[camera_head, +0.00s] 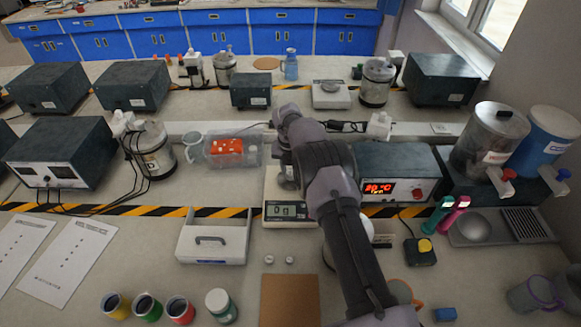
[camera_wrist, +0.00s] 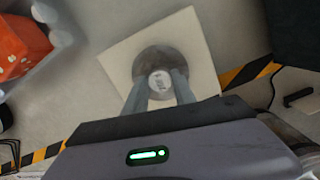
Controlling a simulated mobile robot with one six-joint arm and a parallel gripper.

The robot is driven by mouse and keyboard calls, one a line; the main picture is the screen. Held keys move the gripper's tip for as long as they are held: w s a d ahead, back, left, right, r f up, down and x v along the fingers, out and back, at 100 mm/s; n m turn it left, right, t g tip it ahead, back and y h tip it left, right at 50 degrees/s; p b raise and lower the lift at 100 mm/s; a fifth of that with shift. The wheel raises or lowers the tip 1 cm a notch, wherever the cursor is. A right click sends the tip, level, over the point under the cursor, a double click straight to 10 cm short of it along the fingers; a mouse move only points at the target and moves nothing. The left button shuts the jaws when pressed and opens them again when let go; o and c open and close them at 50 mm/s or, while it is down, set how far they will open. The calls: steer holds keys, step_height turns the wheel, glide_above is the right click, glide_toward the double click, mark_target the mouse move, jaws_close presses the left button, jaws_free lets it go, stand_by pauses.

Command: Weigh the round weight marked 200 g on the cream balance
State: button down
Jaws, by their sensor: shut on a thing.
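The cream balance (camera_head: 271,186) stands mid-table, partly hidden behind my arm; its display (camera_head: 285,211) appears to read 0 g. In the wrist view its square cream top (camera_wrist: 193,37) carries a round dark pan (camera_wrist: 160,60). My gripper (camera_wrist: 161,88) is shut on a small round pale weight (camera_wrist: 160,81), which appears over the pan. The marking on the weight is too blurred to read. I cannot tell whether the weight touches the pan. In the head view my arm hides most of the gripper and the weight.
Two small round weights (camera_head: 280,261) lie in front of the balance. A white caddy (camera_head: 213,243) stands to its left and a clear bin with red things (camera_head: 232,151) behind left. A power unit with a red display (camera_head: 395,172) is close on the right. Another balance (camera_head: 331,96) stands further back.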

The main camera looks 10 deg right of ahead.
steer(key=shift+f+b, duration=0.3)
steer(key=shift+f, duration=0.15)
stand_by(0.6)
steer(key=c, duration=0.6)
jaws_free()
step_height(320, 180, up, 8)
steer(key=p, duration=0.4)
steer(key=shift+r+p, duration=0.1)
steer(key=shift+p, duration=0.3)
